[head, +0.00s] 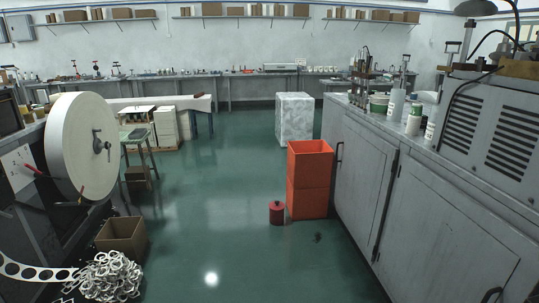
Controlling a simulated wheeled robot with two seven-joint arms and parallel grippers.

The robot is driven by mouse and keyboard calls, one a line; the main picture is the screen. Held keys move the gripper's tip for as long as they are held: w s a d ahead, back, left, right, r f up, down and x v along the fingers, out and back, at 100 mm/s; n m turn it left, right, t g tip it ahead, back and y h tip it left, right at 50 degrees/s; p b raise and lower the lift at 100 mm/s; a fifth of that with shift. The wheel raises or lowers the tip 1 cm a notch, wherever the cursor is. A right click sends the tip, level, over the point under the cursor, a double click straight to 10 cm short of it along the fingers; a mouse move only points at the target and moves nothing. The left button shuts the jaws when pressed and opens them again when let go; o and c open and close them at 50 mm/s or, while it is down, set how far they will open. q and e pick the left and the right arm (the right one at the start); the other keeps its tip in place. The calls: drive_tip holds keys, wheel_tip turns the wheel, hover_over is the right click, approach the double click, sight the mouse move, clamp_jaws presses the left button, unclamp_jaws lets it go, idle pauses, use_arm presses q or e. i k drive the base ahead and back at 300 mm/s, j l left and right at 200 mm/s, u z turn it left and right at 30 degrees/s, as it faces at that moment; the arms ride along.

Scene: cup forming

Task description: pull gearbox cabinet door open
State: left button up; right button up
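A long grey cabinet runs along the right side of the head view. Its nearer door (455,225) and its farther door (360,170) both look closed against the frame. A dark handle (339,155) sits at the far edge of the farther door. Another dark handle (491,295) shows at the bottom edge of the view, low on the nearer door. Dark vertical strips stand between the two doors. I cannot tell from a label which door is the gearbox one. Neither of my grippers is in view.
Orange crates (309,180) and a red can (276,212) stand on the floor beside the cabinet's far end. A large white reel (82,147), a cardboard box (122,236) and a scrap pile (108,276) are at left. The green floor (215,220) between is clear.

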sight(366, 163)
drive_tip(key=i, duration=2.55)
